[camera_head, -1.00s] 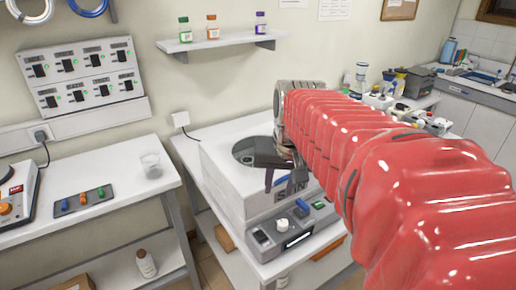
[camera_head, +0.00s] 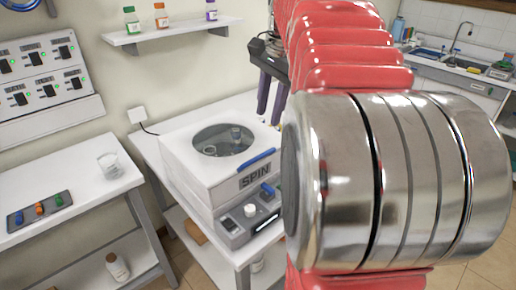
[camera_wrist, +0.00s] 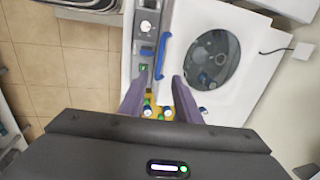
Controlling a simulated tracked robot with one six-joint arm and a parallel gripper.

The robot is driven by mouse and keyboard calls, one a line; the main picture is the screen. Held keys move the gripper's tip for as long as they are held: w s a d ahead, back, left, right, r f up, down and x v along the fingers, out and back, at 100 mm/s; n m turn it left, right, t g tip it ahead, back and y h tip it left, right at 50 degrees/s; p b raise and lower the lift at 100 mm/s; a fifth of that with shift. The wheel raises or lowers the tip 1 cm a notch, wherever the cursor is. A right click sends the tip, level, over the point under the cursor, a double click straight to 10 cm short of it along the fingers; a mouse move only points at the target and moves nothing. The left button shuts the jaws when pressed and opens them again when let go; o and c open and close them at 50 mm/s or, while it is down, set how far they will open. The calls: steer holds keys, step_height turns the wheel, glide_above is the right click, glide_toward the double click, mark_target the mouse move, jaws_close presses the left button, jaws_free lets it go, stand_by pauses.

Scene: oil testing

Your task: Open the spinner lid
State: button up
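The white spinner (camera_head: 182,170), marked SPIN, stands on the white table. Its lid has a round window (camera_head: 225,140) and a blue handle (camera_head: 257,160) along the front edge, and it looks shut. My gripper (camera_head: 269,121) is open and empty, its purple fingers pointing down above the spinner's right side, apart from the handle. In the wrist view, the blue handle (camera_wrist: 163,55) shows just past the fingertips, between their lines, and the lid window (camera_wrist: 212,60) lies to the right. My arm hides the area right of the spinner in the head view.
A control panel with a knob (camera_head: 250,211) sits at the spinner's front. A glass beaker (camera_head: 109,164) and a tray of coloured items (camera_head: 40,208) are on the left table. Several bottles stand on a wall shelf (camera_head: 172,32). A sink counter (camera_head: 455,68) is at the back right.

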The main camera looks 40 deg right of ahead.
mark_target(261, 155)
steer(key=shift+f, duration=0.1)
stand_by(0.3)
steer(key=w+f, duration=0.1)
steer(key=f, duration=0.8)
steer(key=w+f, duration=0.1)
steer(key=f, duration=0.3)
steer(key=shift+w+f, duration=0.25)
steer(key=shift+w, duration=0.05)
jaws_close()
stand_by(0.4)
